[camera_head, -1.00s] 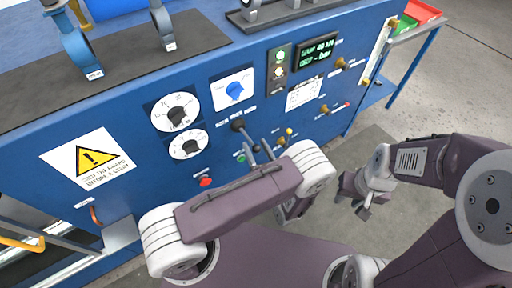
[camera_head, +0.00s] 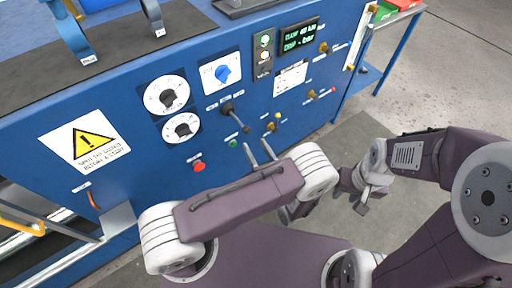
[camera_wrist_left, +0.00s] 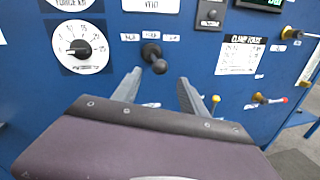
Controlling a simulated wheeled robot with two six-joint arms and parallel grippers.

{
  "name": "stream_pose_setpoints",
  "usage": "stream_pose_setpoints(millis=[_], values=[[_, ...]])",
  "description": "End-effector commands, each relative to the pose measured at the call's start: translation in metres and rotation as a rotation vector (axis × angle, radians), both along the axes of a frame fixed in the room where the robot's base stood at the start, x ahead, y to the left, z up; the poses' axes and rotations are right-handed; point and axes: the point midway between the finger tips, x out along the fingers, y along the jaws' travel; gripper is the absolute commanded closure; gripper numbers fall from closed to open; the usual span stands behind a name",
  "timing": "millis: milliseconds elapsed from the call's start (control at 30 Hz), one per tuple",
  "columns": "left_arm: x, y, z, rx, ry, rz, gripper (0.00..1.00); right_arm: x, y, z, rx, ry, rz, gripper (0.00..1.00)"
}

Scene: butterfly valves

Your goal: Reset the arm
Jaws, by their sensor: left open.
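My left gripper (camera_head: 260,151) points at the blue valve panel (camera_head: 290,108). In the left wrist view its two fingers (camera_wrist_left: 160,90) stand apart with nothing between them. The black lever handle (camera_head: 236,118) on the panel is just beyond the fingertips, up and left in the head view; it also shows in the left wrist view (camera_wrist_left: 154,60), apart from the fingers. My left arm covers part of the floor and panel foot. My right gripper (camera_head: 364,202) hangs over the floor at the right, away from the panel; its jaw opening is unclear.
The panel has two white dials (camera_head: 167,95), a blue rotary knob (camera_head: 222,73), a red button (camera_head: 198,166), a green display (camera_head: 299,38) and small yellow-handled valves (camera_head: 277,121). A warning sign (camera_head: 88,143) is at left. A side table (camera_head: 395,20) stands right; open floor (camera_head: 450,75) lies beyond.

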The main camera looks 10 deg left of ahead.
Motion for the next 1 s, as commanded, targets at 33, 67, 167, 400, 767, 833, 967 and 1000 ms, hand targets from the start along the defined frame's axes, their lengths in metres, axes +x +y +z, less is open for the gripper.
stream_pose_setpoints(millis=[33, 67, 167, 400, 767, 833, 967, 1000], values=[[0.000, 0.000, 0.000, 0.000, 0.000, 0.000, 0.50, 0.000, 0.000, 0.000, 0.000, 0.000, 0.000, 0.66], [0.000, 0.000, 0.000, 0.000, 0.000, 0.000, 0.50, 0.000, 0.000, 0.000, 0.000, 0.000, 0.000, 0.66], [0.000, 0.000, 0.000, 0.000, 0.000, 0.000, 0.50, 0.000, 0.000, 0.000, 0.000, 0.000, 0.000, 0.66], [0.012, 0.022, 0.026, -0.034, -0.028, 0.078, 0.50, 0.000, 0.000, 0.013, 0.000, 0.000, 0.000, 0.66], [-0.078, 0.216, 0.204, -0.578, -0.329, 1.023, 0.50, 0.000, 0.000, 0.071, 0.000, 0.000, 0.000, 0.66], [-0.130, 0.220, 0.202, -0.803, -0.391, 1.273, 0.50, 0.000, 0.000, 0.081, 0.000, 0.000, 0.000, 0.66], [-0.183, 0.169, 0.182, -1.308, -0.567, 1.657, 0.50, 0.000, 0.000, 0.092, 0.000, 0.000, 0.000, 0.66], [-0.184, 0.148, 0.175, -1.448, -0.619, 1.735, 0.50, 0.000, 0.000, 0.093, 0.000, 0.000, 0.000, 0.66]])
